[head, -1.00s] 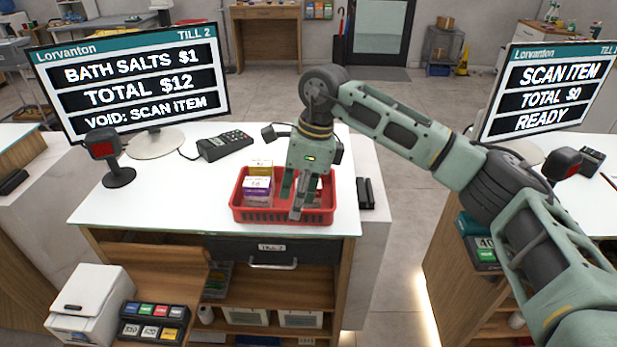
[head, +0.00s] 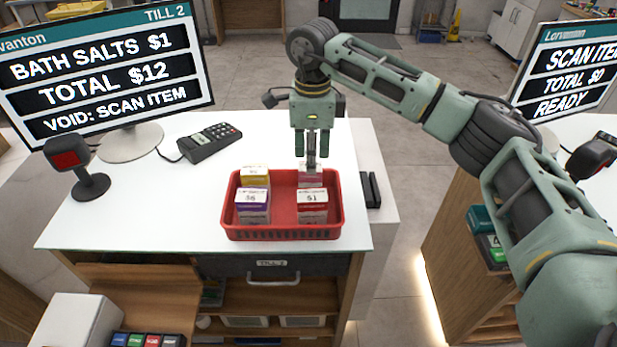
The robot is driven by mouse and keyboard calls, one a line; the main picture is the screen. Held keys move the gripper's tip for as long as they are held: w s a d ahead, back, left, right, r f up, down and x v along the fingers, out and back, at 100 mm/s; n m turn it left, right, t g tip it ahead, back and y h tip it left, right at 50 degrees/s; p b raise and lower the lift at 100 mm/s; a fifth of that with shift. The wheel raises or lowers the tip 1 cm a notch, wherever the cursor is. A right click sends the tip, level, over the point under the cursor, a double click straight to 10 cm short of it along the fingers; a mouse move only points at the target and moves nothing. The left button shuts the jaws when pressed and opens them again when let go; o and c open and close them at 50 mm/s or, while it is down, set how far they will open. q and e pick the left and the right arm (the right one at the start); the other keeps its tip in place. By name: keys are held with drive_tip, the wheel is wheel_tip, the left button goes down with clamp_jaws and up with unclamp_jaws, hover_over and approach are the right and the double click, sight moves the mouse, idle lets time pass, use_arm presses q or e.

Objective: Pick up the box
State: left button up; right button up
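Several small boxes stand in a red basket (head: 284,235) on the white counter. A purple-and-white box (head: 252,207) marked $6 is front left, and a red-and-white box (head: 312,207) marked $1 is front right. A yellow-and-white box (head: 254,175) is back left. A pinkish-red box (head: 310,179) is back right, partly hidden by my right gripper. My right gripper (head: 311,162) points down directly over that back-right box; the view does not show whether its fingers are apart or touch the box. My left gripper is out of view.
The till screen (head: 100,72) reads bath salts $1, total $12, void: scan item. A scanner (head: 82,170) and a card terminal (head: 208,143) stand left of the basket. A dark item (head: 371,189) sits at its right. The counter's left middle is clear.

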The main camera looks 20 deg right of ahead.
sight(310, 176)
drive_tip(key=f+p, duration=0.1)
drive_tip(key=s+f+p, duration=0.1)
drive_tip(key=f, duration=0.1)
drive_tip(key=shift+a+f, duration=0.2)
drive_tip(key=shift+f, duration=0.05)
drive_tip(key=shift+w+f+p, duration=0.15)
drive_tip(key=shift+f, duration=0.4)
drive_tip(key=shift+w+f+p, duration=0.15)
drive_tip(key=shift+f, duration=0.4)
drive_tip(key=shift+w+f, duration=0.1)
drive_tip(key=shift+o, duration=0.5)
drive_tip(key=shift+c, duration=1)
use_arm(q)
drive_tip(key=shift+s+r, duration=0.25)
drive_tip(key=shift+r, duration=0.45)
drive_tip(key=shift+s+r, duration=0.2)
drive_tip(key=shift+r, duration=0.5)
use_arm(e)
drive_tip(key=shift+r, duration=0.2)
drive_tip(key=c, duration=0.6)
